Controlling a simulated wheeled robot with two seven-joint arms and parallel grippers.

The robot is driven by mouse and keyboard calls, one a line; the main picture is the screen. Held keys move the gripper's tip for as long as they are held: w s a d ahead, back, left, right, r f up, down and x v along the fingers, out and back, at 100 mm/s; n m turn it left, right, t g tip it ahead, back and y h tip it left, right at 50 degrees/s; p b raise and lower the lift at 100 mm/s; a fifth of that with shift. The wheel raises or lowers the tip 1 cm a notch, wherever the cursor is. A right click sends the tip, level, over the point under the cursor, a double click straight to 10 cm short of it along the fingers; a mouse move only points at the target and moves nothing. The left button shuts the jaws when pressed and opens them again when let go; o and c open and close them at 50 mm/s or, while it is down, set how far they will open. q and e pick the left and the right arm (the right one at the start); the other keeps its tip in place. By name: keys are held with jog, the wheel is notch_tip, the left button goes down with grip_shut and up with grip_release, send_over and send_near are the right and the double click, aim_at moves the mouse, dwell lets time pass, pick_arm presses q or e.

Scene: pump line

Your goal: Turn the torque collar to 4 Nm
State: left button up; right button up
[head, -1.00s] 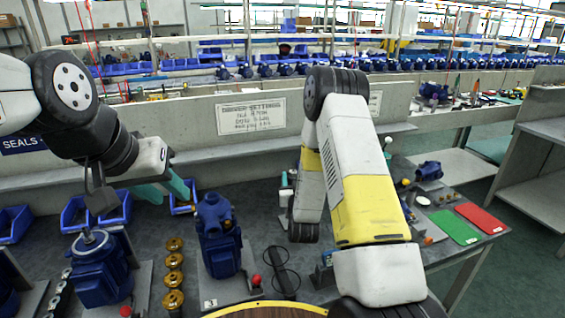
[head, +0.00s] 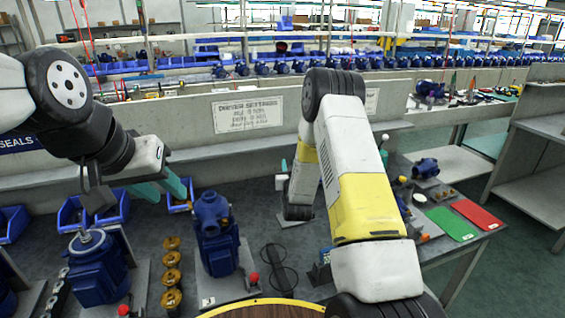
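No torque collar can be made out in the head view. A small upright white item with a teal top (head: 283,166) stands at the back of the bench, beside my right forearm; I cannot tell whether it is the driver. A driver settings sign (head: 247,114) is on the panel behind the bench, its lines too blurred to read surely. My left gripper (head: 166,190) has its teal fingers apart, empty, above the bench near the blue bins. My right arm reaches over the bench and its own links hide its gripper.
A blue pump (head: 214,225) stands mid-bench, another blue pump unit (head: 97,270) at left. Brass parts (head: 171,273) stand in a row between them. Blue bins (head: 72,214) line the back. Green (head: 452,224) and red (head: 477,214) mats lie at right. A round wooden-topped surface (head: 265,308) is in front.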

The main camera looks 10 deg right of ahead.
grip_shut()
jog(key=shift+h, duration=0.3)
jog(key=m+g+h, duration=0.2)
jog(key=m+h, duration=0.1)
jog(key=h, duration=0.1)
jog(key=s+d+m+g+h, duration=0.1)
jog(key=m+g+h, duration=0.2)
jog(key=m+h, duration=0.1)
jog(key=d+m+g+h, duration=0.1)
jog(key=m+g+h, duration=0.2)
jog(key=h, duration=0.2)
jog(key=shift+s+d+m, duration=0.1)
jog(key=shift+s+m, duration=0.05)
jog(key=shift+m, duration=0.15)
jog(key=shift+g+h, duration=0.3)
jog(key=shift+g, duration=0.1)
dwell(0.5)
